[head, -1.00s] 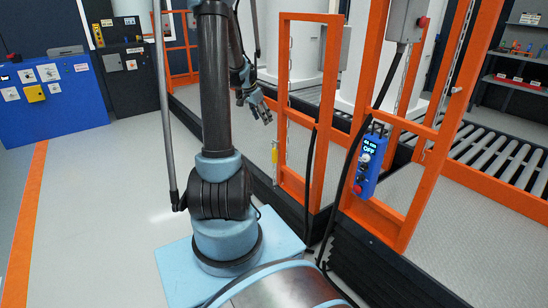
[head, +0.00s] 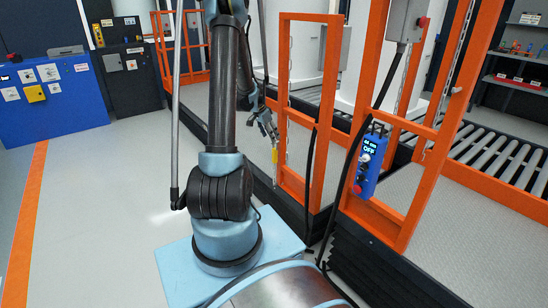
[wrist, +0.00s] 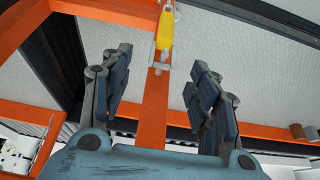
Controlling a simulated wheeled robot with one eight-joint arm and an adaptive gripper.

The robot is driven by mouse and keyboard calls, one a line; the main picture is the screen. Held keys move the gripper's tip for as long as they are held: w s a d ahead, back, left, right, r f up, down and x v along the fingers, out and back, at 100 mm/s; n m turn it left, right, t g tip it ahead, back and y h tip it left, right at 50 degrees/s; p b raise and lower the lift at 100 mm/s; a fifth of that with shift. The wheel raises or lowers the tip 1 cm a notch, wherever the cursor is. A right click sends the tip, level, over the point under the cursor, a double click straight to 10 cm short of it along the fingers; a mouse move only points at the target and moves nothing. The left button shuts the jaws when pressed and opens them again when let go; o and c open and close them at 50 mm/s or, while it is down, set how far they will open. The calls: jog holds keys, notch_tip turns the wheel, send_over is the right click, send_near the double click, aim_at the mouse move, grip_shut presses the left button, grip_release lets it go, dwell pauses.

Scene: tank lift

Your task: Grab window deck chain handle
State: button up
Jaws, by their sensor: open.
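The chain handle is a small yellow grip (wrist: 166,30) with a metal fitting below it, in front of an orange post in the wrist view. It also shows as a small yellow piece (head: 275,156) by the orange frame in the head view. My gripper (wrist: 160,85) is open, its two fingers on either side of the orange post. The yellow grip is beyond the fingertips, between their lines and apart from both. In the head view my gripper (head: 266,127) is just above the yellow piece and partly hidden by the arm.
The orange frame (head: 310,17) stands close to my gripper, with a patterned metal deck (wrist: 240,70) behind it. A blue control box (head: 369,165) reading OFF hangs at the right. Grey floor (head: 100,200) at the left is clear.

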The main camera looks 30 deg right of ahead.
aim_at(275, 152)
jog(key=x, duration=0.3)
jog(key=shift+w+d+f, duration=0.15)
jog(key=shift+w+d, duration=0.1)
jog(key=shift+w, duration=0.05)
jog(key=shift+x, duration=0.85)
jog(key=shift+c, duration=0.6)
grip_shut()
